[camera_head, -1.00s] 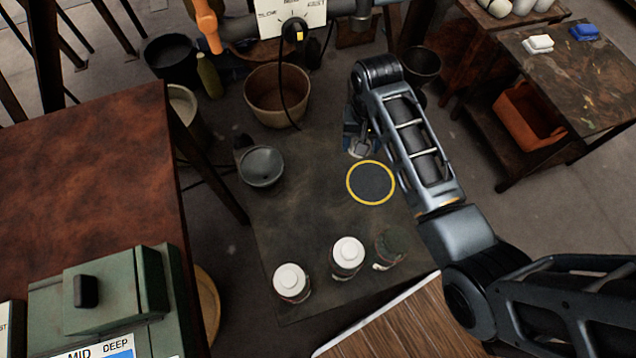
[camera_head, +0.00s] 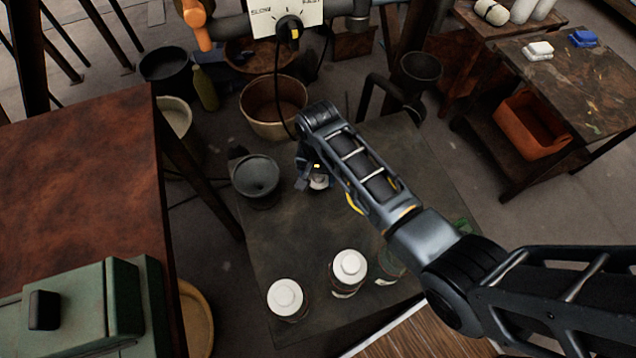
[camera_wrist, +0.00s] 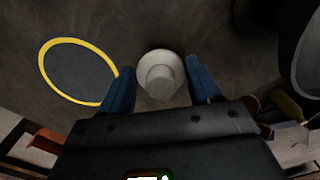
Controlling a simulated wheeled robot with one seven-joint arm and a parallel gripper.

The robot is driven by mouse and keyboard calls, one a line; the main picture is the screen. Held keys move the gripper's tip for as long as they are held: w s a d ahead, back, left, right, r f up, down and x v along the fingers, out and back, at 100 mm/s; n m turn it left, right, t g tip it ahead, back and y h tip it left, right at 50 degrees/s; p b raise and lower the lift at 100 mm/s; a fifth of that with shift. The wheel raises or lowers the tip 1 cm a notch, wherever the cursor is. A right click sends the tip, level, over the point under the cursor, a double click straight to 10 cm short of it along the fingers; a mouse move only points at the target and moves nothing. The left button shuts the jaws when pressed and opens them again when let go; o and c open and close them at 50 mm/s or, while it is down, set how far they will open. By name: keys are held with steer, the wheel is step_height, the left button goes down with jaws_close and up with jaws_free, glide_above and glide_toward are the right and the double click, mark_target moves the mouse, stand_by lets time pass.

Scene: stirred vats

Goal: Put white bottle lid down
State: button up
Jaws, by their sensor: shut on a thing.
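A white lid (camera_wrist: 160,75) with a raised round centre is between the two blue fingers of my gripper (camera_wrist: 160,88) in the wrist view. My gripper (camera_head: 314,180) is shut on the lid over the dark table, right of a grey pot, and a bit of the lid (camera_head: 319,182) shows beneath it in the head view. I cannot tell whether the lid touches the table. Two bottles with white lids, the left one (camera_head: 287,299) and the middle one (camera_head: 348,272), stand near the front edge.
A yellow ring marking (camera_wrist: 42,62) lies on the table; my arm mostly hides it in the head view. The grey pot (camera_head: 257,177) stands close left of my gripper. The table (camera_head: 285,235) is clear between gripper and bottles. A side table (camera_head: 570,75) stands right.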

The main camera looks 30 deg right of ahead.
mark_target(318, 184)
steer(key=shift+f+b, duration=0.5)
steer(key=shift+f, duration=1.5)
steer(key=shift+f, duration=0.2)
steer(key=o, duration=1)
steer(key=shift+r, duration=0.1)
step_height(318, 184, up, 12)
steer(key=p, duration=0.2)
steer(key=shift+r+p, duration=0.15)
steer(key=shift+p, duration=0.25)
